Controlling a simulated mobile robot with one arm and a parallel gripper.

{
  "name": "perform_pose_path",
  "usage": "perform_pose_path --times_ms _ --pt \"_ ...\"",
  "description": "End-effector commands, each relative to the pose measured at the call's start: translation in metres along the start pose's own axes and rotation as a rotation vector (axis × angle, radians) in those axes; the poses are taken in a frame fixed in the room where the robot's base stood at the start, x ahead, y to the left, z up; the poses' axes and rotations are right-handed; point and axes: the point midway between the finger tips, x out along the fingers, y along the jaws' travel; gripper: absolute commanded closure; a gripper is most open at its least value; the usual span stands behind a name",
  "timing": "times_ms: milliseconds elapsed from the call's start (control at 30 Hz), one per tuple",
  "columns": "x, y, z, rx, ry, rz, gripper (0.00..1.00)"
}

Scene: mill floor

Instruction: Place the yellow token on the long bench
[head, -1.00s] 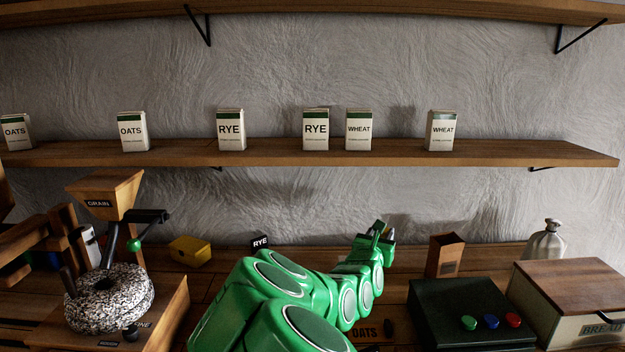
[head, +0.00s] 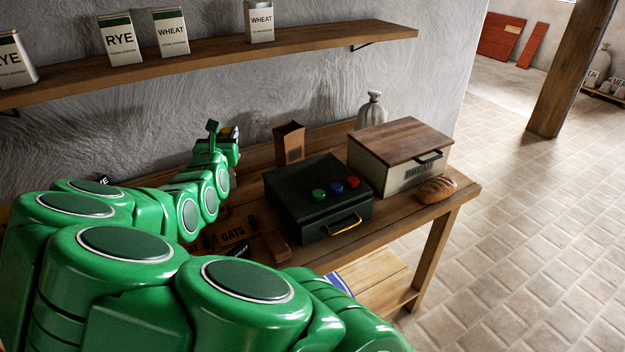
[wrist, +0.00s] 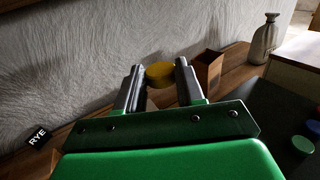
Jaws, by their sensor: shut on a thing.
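The yellow token (wrist: 160,74) is a small round disc, held between the two fingertips of my gripper (wrist: 160,80) in the wrist view. The token appears raised above the bench. My arm hides much of the bench's left part. I cannot tell whether this is the long bench.
A dark green box (head: 290,180) with green, blue and red discs on top stands on the bench. A shelf (head: 330,38) runs above. Tiled floor is open at right.

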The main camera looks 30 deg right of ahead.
Motion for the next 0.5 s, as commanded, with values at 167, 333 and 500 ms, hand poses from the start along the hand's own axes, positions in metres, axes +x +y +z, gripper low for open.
perform_pose_path --times_ms 167,333,500 --pt "-0.009 -0.025 0.004 0.003 0.003 -0.112 0.91" --pt "-0.023 -0.057 0.001 0.002 0.006 -0.247 0.91" --pt "-0.047 -0.095 -0.009 -0.001 0.009 -0.419 0.91"
